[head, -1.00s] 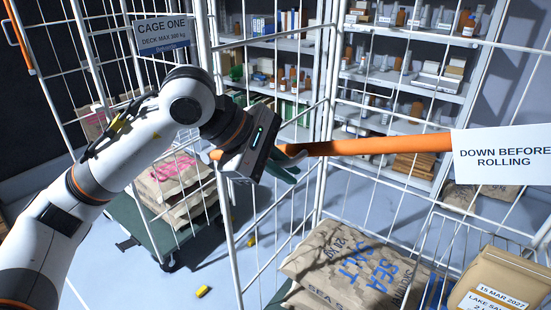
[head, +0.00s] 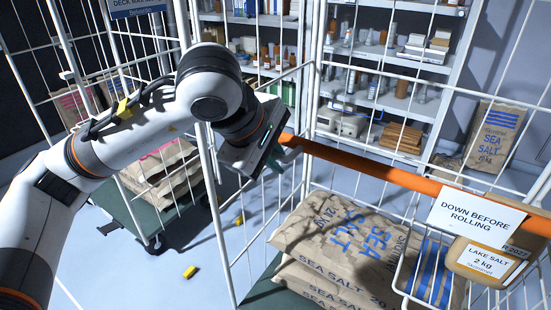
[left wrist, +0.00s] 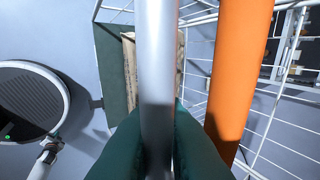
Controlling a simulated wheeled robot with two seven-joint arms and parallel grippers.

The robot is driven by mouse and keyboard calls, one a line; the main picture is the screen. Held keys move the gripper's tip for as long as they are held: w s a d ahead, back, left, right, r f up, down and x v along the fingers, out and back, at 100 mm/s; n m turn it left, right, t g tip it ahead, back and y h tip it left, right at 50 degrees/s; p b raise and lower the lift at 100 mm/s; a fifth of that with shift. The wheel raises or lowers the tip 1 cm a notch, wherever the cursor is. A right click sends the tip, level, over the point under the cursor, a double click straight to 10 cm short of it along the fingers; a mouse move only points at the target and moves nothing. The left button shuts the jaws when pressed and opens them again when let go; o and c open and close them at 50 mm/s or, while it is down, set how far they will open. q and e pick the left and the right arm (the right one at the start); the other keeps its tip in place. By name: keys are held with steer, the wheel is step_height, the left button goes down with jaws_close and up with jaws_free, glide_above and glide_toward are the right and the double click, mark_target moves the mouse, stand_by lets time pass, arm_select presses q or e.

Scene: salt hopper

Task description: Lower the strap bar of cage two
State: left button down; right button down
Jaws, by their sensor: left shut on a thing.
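The strap bar (head: 375,169) is a long orange tube crossing the front of cage two, sloping down to the right in the head view. A white sign (head: 476,218) reading "DOWN BEFORE ROLLING" hangs on it. My left gripper (head: 287,160) is at the bar's left end. In the left wrist view its green fingers (left wrist: 160,120) are shut on a grey rod (left wrist: 158,60) that runs alongside the orange bar (left wrist: 238,75). How the rod joins the bar is hidden. The bar stands above the sea salt sacks (head: 345,245). My right gripper is not in view.
A lake salt bag (head: 490,262) sits at the right, close beneath the sign. Cage one (head: 150,215) with its sacks stands to the left. Shelves (head: 390,100) line the back. A small yellow object (head: 190,272) lies on the open floor between the cages.

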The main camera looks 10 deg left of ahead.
arm_select(q)
steer(key=shift+f, duration=0.3)
steer(key=c, duration=1.8)
jaws_free()
steer(key=shift+o, duration=0.2)
steer(key=shift+s+a+r, duration=0.15)
steer(key=shift+s+r, duration=0.05)
steer(key=shift+r, duration=0.3)
steer(key=v, duration=1.1)
steer(key=shift+b, duration=0.35)
steer(key=shift+f, duration=0.1)
